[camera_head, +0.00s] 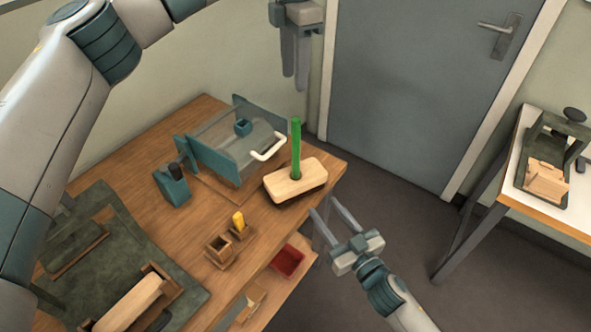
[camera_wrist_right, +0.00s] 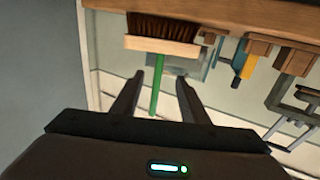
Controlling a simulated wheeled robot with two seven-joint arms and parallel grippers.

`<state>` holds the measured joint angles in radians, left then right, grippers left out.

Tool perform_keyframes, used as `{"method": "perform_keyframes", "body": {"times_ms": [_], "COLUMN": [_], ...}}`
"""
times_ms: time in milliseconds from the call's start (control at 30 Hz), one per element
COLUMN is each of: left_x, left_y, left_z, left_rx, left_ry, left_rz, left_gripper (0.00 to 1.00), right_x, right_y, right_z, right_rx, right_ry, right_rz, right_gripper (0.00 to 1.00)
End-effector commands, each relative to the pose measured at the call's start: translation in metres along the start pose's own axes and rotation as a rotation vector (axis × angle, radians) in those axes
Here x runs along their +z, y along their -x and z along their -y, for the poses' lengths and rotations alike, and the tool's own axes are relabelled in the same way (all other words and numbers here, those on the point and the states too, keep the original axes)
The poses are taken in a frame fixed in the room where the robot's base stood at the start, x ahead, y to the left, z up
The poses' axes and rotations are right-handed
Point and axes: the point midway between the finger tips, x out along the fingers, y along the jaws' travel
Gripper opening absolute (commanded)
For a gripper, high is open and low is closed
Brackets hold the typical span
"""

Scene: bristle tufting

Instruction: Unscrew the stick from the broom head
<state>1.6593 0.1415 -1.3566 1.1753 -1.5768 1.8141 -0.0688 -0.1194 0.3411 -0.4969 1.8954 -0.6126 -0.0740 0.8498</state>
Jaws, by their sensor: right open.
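The broom head (camera_head: 310,180) is a pale wooden block near the table's right corner. The green stick (camera_head: 296,140) stands upright from its top. In the right wrist view, the picture is inverted: dark bristles (camera_wrist_right: 165,27) show above the block (camera_wrist_right: 160,44), and the stick (camera_wrist_right: 157,88) points down. My right gripper (camera_head: 324,203) is open and empty, off the table edge, to the lower right of the broom head and apart from it. In its wrist view the stick appears between the fingers. My left gripper (camera_head: 295,82) hangs above the stick, clear of it, its finger gap unclear.
A clear-covered machine with a white handle (camera_head: 269,147) stands behind the broom head. Small wooden cups (camera_head: 220,251), one with a yellow piece (camera_head: 238,222), stand left of it. A red bin (camera_head: 287,262) sits below the edge. A side table (camera_head: 563,222) stands right.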

Motion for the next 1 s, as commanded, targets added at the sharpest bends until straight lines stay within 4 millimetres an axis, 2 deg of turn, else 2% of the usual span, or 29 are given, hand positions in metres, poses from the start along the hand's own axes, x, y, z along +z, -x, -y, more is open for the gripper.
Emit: {"method": "perform_keyframes", "body": {"times_ms": [267, 800, 1000], "left_x": [0.0, 0.0, 0.0], "left_y": [0.0, 0.0, 0.0], "left_z": [0.0, 0.0, 0.0], "left_rx": [0.0, 0.0, 0.0], "left_ry": [0.0, 0.0, 0.0], "left_rz": [0.001, 0.001, 0.001], "left_gripper": [0.38, 0.38, 0.38], "right_x": [-0.001, 0.0, -0.001], "right_y": [-0.034, -0.123, -0.149], "right_z": [0.0, 0.0, 0.0], "right_rx": [0.0, 0.001, 0.001], "right_ry": [0.001, 0.002, 0.001], "right_rz": [-0.002, -0.001, -0.001], "right_gripper": [0.41, 0.41, 0.41]}}
